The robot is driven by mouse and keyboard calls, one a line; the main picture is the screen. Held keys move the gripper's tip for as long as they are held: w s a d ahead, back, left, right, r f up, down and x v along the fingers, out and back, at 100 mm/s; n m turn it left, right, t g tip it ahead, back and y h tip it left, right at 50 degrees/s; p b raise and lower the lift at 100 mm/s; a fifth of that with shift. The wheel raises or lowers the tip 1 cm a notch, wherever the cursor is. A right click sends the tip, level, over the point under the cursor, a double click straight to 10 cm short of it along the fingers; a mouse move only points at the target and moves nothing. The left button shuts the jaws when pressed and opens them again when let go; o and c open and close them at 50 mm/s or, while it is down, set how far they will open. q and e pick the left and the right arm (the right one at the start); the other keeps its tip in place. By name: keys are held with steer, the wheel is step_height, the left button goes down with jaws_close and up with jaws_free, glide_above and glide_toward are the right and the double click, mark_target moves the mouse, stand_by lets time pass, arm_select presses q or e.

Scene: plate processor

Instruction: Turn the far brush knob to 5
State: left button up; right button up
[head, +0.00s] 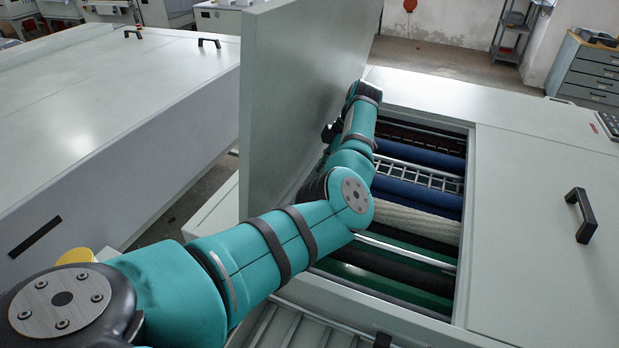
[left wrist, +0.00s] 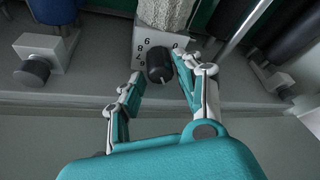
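In the left wrist view a black cylindrical knob (left wrist: 159,65) with a pale mark on its rim sits on the front of a white block (left wrist: 148,42). Several digits are printed on the block, and a cream brush roller (left wrist: 165,12) is behind it. My left gripper (left wrist: 157,69) is open, with one finger on each side of the knob. The left finger is apart from it; the right finger is close, and contact cannot be told. In the head view my arm hides the knob and most of the gripper. The cream roller (head: 420,222) shows there. My right gripper is not in view.
Another black knob (left wrist: 32,72) on a white block is at left, and a grey bracket (left wrist: 274,80) is at right in the wrist view. In the head view the raised lid (head: 300,90) stands left of the open bay; a closed cover with a black handle (head: 582,215) is at right.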

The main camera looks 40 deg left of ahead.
arm_select(q)
steer(key=shift+d+f, duration=0.1)
steer(key=shift+f, duration=0.2)
steer(key=shift+d, duration=0.1)
steer(key=c, duration=0.5)
jaws_close()
steer(key=shift+r+m+p, duration=0.15)
steer(key=shift+m+p, duration=0.25)
steer(key=shift+p, duration=0.25)
steer(key=shift+s+m+t+y+p, duration=0.1)
steer(key=shift+m+t+y+p, duration=0.2)
steer(key=shift+m+p, duration=0.45)
steer(key=shift+m+t+p, duration=0.4)
steer(key=shift+m+p, duration=0.55)
steer(key=shift+p, duration=0.15)
steer(key=shift+m+t+y+p, duration=0.3)
steer(key=shift+m+p, duration=0.5)
steer(key=shift+m, duration=0.1)
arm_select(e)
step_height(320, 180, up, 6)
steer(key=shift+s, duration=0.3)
